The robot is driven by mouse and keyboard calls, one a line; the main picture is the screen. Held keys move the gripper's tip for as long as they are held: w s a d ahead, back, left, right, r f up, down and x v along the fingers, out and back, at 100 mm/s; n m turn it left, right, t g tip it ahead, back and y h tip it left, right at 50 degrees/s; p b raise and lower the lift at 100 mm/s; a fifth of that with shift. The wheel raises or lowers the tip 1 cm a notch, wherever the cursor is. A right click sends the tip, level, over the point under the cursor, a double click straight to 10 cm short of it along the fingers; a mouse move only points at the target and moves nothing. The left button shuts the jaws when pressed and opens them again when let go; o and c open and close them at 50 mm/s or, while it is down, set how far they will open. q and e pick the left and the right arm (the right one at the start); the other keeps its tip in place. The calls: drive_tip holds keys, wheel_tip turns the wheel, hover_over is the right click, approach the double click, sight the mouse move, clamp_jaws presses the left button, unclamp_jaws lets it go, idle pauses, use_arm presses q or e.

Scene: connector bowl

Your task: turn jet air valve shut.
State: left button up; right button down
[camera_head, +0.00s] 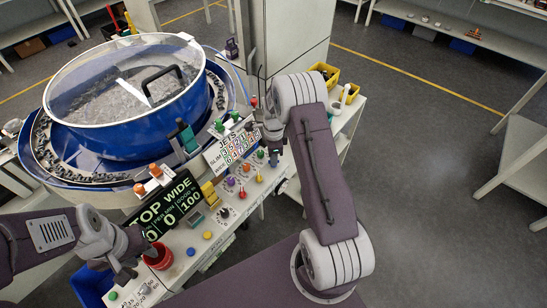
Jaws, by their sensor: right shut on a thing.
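I cannot make out which way the valve is turned. Small green knobs (235,116) and a red knob (254,101) stand behind the sign. My left gripper (123,273) is at the lower left, beside a red cup (158,257); its fingers are too small and dark to judge.
A blue feeder bowl (150,128) with a clear lid fills the upper left. The panel (213,235) carries several coloured knobs and a black "TOP WIDE" display (165,207). The floor at right is open.

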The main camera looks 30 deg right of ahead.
drive_tip(key=n, duration=0.4)
drive_tip(key=shift+n, duration=0.3)
drive_tip(key=n, duration=0.9)
drive_tip(key=shift+p, duration=0.3)
drive_tip(key=shift+n, duration=2.1)
drive_tip(key=c, duration=1.5)
unclamp_jaws()
wheel_tip(320, 180, up, 9)
drive_tip(key=shift+r+b, duration=0.1)
drive_tip(key=shift+b, duration=0.45)
